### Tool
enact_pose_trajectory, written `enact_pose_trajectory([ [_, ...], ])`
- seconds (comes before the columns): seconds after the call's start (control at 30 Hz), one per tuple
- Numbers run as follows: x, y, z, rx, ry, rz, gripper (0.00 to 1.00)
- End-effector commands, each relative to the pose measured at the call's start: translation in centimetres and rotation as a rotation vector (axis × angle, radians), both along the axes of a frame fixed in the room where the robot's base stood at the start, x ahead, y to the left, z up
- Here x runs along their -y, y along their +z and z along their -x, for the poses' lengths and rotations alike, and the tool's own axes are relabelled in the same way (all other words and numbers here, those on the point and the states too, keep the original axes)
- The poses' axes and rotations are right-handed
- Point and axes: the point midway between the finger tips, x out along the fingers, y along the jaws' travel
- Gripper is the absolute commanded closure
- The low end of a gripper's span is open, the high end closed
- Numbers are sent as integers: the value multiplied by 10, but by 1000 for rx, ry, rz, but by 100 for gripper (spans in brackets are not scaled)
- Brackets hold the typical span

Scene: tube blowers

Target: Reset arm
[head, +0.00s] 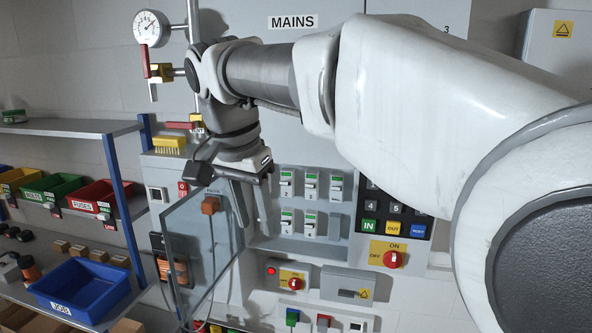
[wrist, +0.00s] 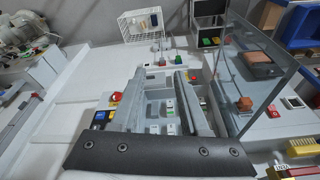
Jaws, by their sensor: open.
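My arm reaches in from the right of the head view. My gripper (head: 253,208) hangs with its fingers pointing down in front of the panel labelled MAINS (head: 293,40). The two fingers stand apart with nothing between them. In the wrist view, my gripper (wrist: 156,78) also shows open and empty, with panel switches visible past the fingers. A clear hinged door (head: 205,245) stands open just left of the fingers. I cannot tell from the head view how close the fingers are to it. My arm hides part of the panel.
White breakers (head: 310,185), a keypad (head: 392,215) and red rotary switches (head: 393,259) sit right of the gripper. A gauge (head: 150,28) and red-handled valves are at upper left. Shelves at left hold coloured bins, including a blue JOB bin (head: 80,290). A grey box (head: 555,50) is at upper right.

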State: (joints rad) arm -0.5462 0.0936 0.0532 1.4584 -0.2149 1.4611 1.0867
Motion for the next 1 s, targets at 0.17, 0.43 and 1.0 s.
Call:
enact_pose_trajectory([
  [0.17, 67, -12, 27, 32, 113, -18, 55],
  [0.43, 145, -50, 82, 110, 280, -12, 55],
  [1.0, 206, -135, 161, 239, 471, 73, 55],
])
